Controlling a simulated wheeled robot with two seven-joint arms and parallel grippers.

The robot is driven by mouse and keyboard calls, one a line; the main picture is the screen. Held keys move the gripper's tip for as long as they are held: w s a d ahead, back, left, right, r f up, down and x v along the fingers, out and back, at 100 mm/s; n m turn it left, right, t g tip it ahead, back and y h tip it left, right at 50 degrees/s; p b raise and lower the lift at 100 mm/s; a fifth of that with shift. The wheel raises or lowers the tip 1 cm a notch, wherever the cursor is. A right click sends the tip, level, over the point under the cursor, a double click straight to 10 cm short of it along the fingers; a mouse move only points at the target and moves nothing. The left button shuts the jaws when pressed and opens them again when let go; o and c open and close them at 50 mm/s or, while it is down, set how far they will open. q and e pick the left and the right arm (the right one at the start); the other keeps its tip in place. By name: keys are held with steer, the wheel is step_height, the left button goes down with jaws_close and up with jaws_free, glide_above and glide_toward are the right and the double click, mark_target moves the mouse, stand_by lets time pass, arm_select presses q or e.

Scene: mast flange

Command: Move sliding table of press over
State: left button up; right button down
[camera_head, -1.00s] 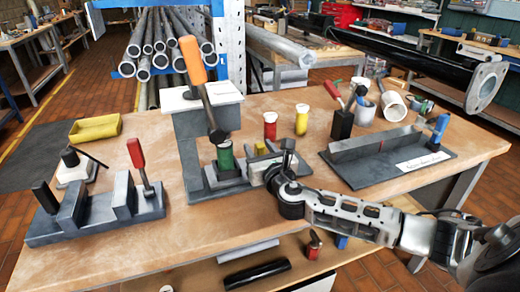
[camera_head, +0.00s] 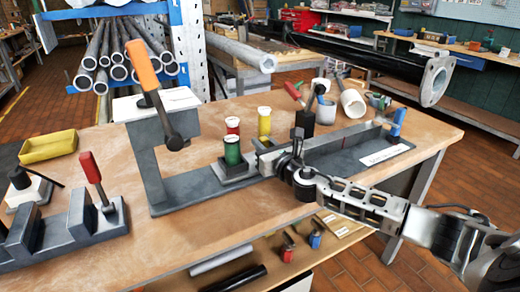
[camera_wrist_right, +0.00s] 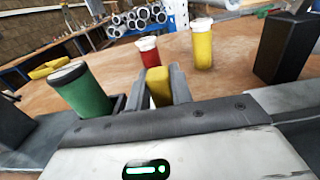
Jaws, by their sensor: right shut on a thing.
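The press (camera_head: 150,150) is a grey frame with an orange-handled lever (camera_head: 145,68) on the bench. Its sliding table (camera_head: 236,172) carries a green cylinder (camera_head: 232,150) and stands out to the right, clear of the press ram. My right gripper (camera_head: 268,152) is at the right end of the sliding table. In the right wrist view, its two fingers are closed on the yellow grip block (camera_wrist_right: 158,86), beside the green cylinder (camera_wrist_right: 82,92). In the head view the gripper mostly hides this block. My left gripper is not in view.
A red jar (camera_head: 232,126) and a yellow jar (camera_head: 264,121) stand just behind the sliding table. A grey fixture (camera_head: 345,150) with a blue-handled clamp (camera_head: 397,120) lies close to its right. Another fixture with a red lever (camera_head: 91,168) is at the left. The bench front is bare.

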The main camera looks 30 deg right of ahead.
steer(key=shift+d, duration=0.25)
steer(key=c, duration=1.2)
jaws_free()
steer(key=shift+c, duration=0.2)
steer(key=shift+s, duration=0.4)
steer(key=s, duration=1)
steer(key=s+a, duration=0.1)
steer(key=s, duration=0.4)
steer(key=shift+a+b, duration=0.1)
steer(key=shift+b, duration=0.2)
